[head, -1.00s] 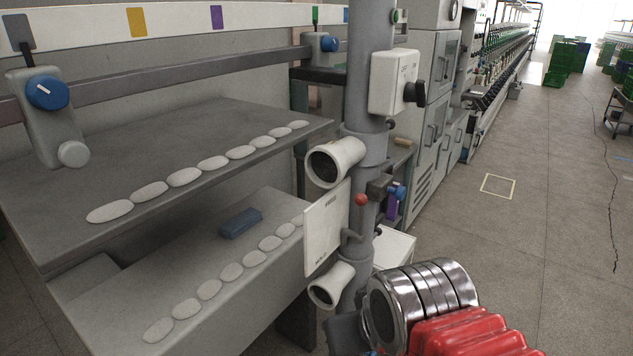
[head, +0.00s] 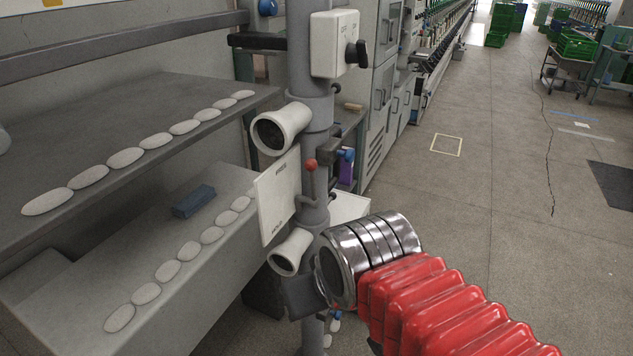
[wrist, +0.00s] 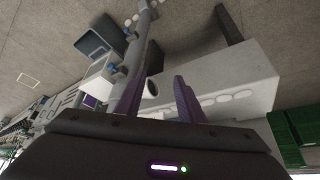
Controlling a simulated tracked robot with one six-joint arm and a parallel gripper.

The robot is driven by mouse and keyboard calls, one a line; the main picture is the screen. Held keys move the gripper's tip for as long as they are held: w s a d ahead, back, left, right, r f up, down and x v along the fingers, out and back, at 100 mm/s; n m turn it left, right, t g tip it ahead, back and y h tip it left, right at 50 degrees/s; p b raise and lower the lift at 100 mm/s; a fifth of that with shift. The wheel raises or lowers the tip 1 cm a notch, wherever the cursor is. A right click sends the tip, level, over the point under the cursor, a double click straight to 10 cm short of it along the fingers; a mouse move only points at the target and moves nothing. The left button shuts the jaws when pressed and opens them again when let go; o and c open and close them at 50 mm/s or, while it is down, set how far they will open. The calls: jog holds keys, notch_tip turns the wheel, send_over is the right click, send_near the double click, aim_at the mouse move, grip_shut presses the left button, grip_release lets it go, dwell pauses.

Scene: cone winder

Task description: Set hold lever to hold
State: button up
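The hold lever (head: 311,165) is a thin rod with a red ball on top, on the grey post in the head view. It points up, beside the upper end of a white label plate (head: 277,197). The plate has small lettering near its top and bottom, too small to read surely. My gripper (wrist: 158,85) shows in the wrist view with two purple fingers apart and nothing between them. I cannot make out the lever in the wrist view.
The grey post (head: 313,110) carries two white funnel tubes (head: 281,128) and a white switch box (head: 334,43) with a black knob. Grey shelves (head: 225,104) with white pebble-like pieces and a blue block (head: 194,201) lie left. The floor (head: 500,200) at right is mostly clear.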

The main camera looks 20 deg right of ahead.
jog(key=shift+c, duration=0.7)
jog(key=shift+d, duration=0.15)
jog(key=shift+c, duration=0.7)
jog(key=shift+d+f, duration=0.1)
jog(key=shift+d, duration=0.25)
jog(key=shift+c, duration=0.8)
jog(key=d+f+m, duration=0.1)
jog(key=d, duration=0.1)
jog(key=d+f+m+g, duration=0.1)
jog(key=d+f+m, duration=0.1)
jog(key=d, duration=0.1)
jog(key=shift+w+d+f+g+h, duration=0.2)
jog(key=shift+w+d+g+h, duration=0.1)
jog(key=shift+w, duration=0.1)
grip_shut()
jog(key=w+d+f+m+y, duration=0.4)
jog(key=w+d+m+y, duration=0.1)
jog(key=d+m+y, duration=0.15)
jog(key=w+d+r+n+t+y, duration=0.1)
jog(key=w+d+r+t+y, duration=0.2)
jog(key=r, duration=0.4)
jog(key=w+d+r+n+t+y, duration=0.1)
jog(key=w+d+r+t+y, duration=0.2)
jog(key=w+r+t, duration=0.3)
notch_tip(320, 180, up, 2)
jog(key=shift+w+d+r, duration=0.2)
jog(key=shift+w+d, duration=0.2)
jog(key=shift+d, duration=0.15)
